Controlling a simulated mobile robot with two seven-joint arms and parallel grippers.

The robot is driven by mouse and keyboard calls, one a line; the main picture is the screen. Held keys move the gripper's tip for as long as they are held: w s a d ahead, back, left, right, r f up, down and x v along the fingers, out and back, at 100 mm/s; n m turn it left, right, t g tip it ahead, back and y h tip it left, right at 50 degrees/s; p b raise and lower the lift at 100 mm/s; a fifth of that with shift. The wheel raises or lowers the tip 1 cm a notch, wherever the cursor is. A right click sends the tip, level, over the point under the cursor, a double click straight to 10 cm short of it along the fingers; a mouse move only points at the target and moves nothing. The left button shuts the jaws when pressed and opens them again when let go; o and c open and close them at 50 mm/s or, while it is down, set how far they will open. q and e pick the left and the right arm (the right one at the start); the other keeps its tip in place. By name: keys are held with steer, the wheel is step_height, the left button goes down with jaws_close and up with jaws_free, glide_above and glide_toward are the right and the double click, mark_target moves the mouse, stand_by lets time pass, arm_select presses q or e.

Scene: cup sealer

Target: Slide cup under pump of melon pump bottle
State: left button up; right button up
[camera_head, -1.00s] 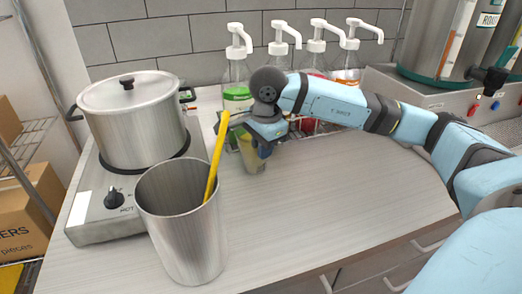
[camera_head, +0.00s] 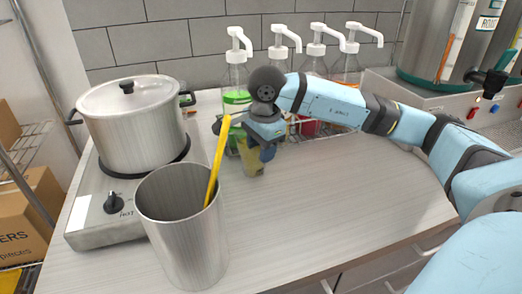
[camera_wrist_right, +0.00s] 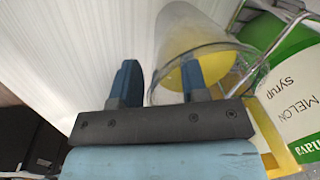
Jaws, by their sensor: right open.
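The clear cup (camera_head: 249,164) with yellow contents stands on the counter in front of the pump bottles, partly hidden by my right gripper. It shows large in the right wrist view (camera_wrist_right: 182,28). The melon pump bottle (camera_head: 236,82) has green syrup and a white pump and stands behind the cup. Its "MELON Syrup" label (camera_wrist_right: 300,100) is at the right of the wrist view, close beside the cup. My right gripper (camera_wrist_right: 158,82) is open. One finger overlaps the cup's rim and the other is apart to its left; contact is unclear. My left gripper is not in view.
More pump bottles (camera_head: 279,55) stand in a row in a wire rack to the right. A steel tumbler with a yellow handle (camera_head: 183,235) stands at front left. A pot (camera_head: 133,125) sits on a hot plate. The counter (camera_head: 330,205) at front right is clear.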

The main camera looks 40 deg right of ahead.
step_height(320, 180, up, 13)
steer(key=s+p, duration=0.1)
steer(key=shift+s, duration=0.25)
steer(key=shift+f, duration=0.1)
stand_by(0.4)
